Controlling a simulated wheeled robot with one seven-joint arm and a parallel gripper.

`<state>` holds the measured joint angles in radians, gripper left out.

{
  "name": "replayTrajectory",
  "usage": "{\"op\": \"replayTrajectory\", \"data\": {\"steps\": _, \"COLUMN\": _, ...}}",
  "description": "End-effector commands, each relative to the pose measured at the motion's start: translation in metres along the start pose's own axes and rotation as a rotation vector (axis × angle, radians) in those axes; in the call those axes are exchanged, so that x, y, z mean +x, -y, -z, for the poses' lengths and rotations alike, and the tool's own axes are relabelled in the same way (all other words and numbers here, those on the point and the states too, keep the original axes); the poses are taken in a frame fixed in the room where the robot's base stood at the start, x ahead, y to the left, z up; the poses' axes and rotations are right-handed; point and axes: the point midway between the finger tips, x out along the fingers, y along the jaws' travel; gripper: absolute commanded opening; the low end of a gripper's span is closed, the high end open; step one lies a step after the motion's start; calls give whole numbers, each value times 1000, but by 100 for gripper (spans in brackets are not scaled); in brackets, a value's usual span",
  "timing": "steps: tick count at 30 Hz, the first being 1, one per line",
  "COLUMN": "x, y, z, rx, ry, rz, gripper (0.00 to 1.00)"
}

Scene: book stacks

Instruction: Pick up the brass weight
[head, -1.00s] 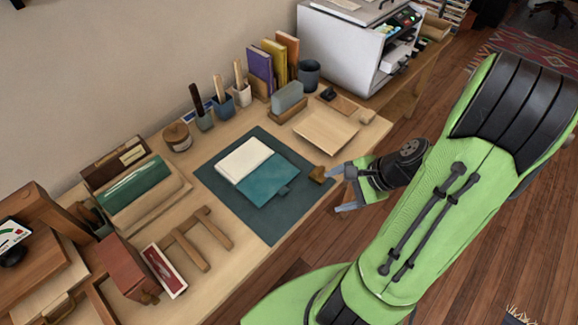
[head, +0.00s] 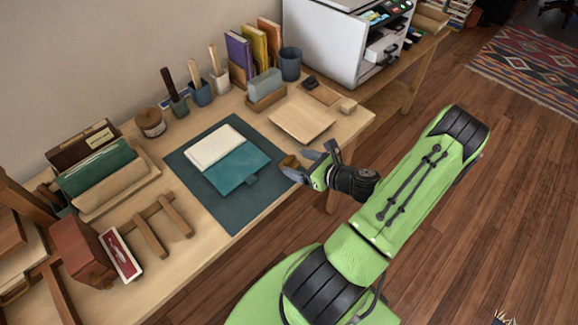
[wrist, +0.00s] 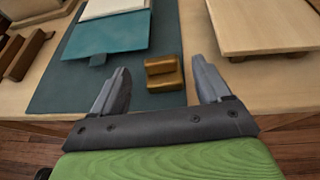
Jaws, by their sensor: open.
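The brass weight (wrist: 164,73) is a small golden-brown stepped block. In the wrist view it sits on the right edge of the dark teal mat (wrist: 62,85), between and a little beyond the open fingertips of my gripper (wrist: 160,80). In the head view the brass weight (head: 289,161) shows at the mat's right corner, partly covered by my gripper (head: 308,165). My gripper is open and empty at the desk's front edge. I cannot tell its exact height above the mat.
A teal book with cream pages (head: 238,172) lies on the mat. A light wooden board (head: 303,124) is to the right of the weight. A wooden rack (head: 155,230) and red box (head: 80,250) stand at left. A printer (head: 330,40) is at the back.

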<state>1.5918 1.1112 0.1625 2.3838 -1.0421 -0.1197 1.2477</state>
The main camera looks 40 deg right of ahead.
Motion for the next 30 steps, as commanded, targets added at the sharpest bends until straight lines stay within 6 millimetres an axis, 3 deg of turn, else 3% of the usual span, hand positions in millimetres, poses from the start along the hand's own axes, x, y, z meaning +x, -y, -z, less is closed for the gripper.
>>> {"op": "replayTrajectory", "data": {"steps": 11, "x": 58, "y": 1, "z": -2, "rx": -3, "ry": 0, "rz": -3, "gripper": 77}}
{"op": "replayTrajectory", "data": {"steps": 19, "x": 62, "y": 2, "z": -3, "rx": 0, "ry": -1, "rz": 0, "gripper": 75}}
{"op": "replayTrajectory", "data": {"steps": 30, "x": 62, "y": 2, "z": -3, "rx": -1, "ry": -1, "rz": 0, "gripper": 18}}
